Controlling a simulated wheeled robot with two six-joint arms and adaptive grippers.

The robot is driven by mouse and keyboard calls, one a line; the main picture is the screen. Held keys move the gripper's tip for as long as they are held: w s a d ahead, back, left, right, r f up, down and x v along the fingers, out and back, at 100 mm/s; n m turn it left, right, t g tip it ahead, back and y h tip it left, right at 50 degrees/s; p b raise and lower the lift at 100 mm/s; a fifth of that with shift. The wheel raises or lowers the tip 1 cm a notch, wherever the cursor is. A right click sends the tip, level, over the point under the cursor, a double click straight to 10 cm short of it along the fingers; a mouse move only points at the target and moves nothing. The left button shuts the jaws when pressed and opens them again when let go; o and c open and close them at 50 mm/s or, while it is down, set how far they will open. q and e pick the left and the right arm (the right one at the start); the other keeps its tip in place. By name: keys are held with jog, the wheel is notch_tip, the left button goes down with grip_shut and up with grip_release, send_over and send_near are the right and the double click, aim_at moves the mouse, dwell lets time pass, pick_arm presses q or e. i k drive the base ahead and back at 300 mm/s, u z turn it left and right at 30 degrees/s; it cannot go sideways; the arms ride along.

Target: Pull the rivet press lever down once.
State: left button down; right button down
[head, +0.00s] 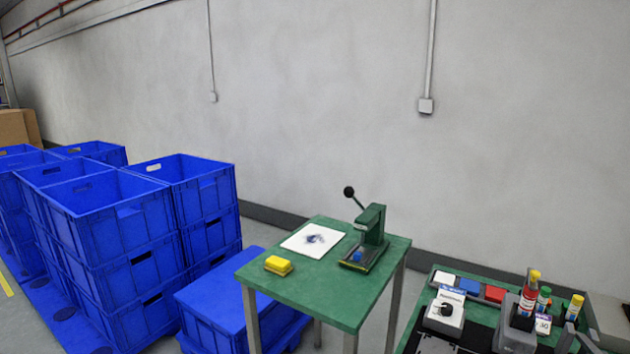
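The green rivet press (371,226) stands on a small green-topped table (330,290) right of the picture's middle. The lever points up and to the left from the top of the press, with the knob above the press head. A small blue piece (357,254) is at the press base, under the head. Neither of my grippers can be made out in the head view.
A yellow block (278,265) and a white sheet with a dark smudge (313,239) lie on the press table. Stacked blue crates (120,270) stand at left. A second green bench (420,325) at lower right holds bottles and small boxes. A grey wall is behind.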

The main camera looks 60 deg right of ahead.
aim_at(348, 192)
jog(key=z, duration=0.15)
jog(key=i, duration=0.55)
jog(key=z, duration=0.35)
jog(key=i, duration=1.6)
jog(key=z, duration=1.15)
jog(key=i, duration=0.85)
jog(key=z, duration=1.35)
jog(key=i, duration=0.5)
jog(key=z, duration=0.45)
